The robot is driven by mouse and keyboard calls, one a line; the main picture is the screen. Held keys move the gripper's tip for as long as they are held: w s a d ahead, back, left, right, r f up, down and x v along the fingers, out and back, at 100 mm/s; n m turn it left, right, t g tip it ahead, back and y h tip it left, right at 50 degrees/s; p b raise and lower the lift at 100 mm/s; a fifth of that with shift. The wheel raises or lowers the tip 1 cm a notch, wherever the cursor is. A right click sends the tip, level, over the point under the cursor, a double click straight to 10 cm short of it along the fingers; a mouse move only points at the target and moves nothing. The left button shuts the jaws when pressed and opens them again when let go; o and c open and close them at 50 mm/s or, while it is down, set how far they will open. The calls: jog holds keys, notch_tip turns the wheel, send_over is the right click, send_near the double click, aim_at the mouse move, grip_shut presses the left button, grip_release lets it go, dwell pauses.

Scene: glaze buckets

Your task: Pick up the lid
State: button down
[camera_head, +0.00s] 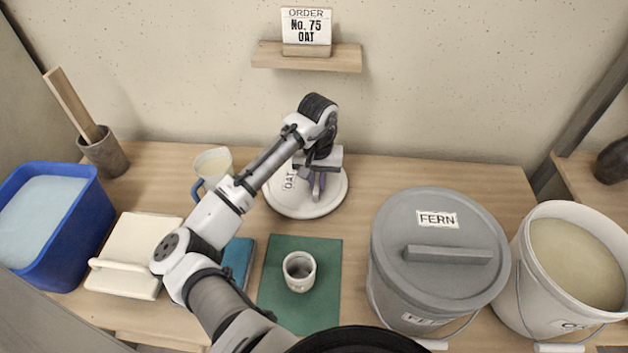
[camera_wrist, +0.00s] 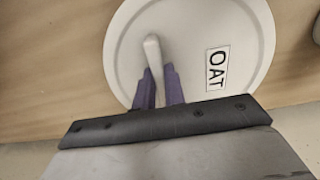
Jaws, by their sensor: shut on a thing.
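The round white lid (camera_head: 307,205) labelled OAT is near the back middle of the bench in the head view. In the wrist view the lid (camera_wrist: 190,35) fills the upper middle, with its label to the right of a pale bar handle (camera_wrist: 152,55). My gripper (camera_wrist: 157,85) has its purple fingers on both sides of the handle, shut on it. In the head view my gripper (camera_head: 317,185) is over the lid and hides part of it. I cannot tell whether the lid is lifted off the bench or touching it.
A grey lidded bucket (camera_head: 440,240) marked FERN and an open white bucket (camera_head: 570,260) stand at right. A small cup (camera_head: 299,271) is on a green mat (camera_head: 320,310). A jug (camera_head: 212,165) stands left of the lid. A blue tub (camera_head: 85,235) is far left.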

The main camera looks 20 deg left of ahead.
notch_tip(320, 180, up, 20)
jog(key=p, duration=0.1)
jog(key=shift+d+r, duration=0.1)
jog(key=shift+r, duration=0.05)
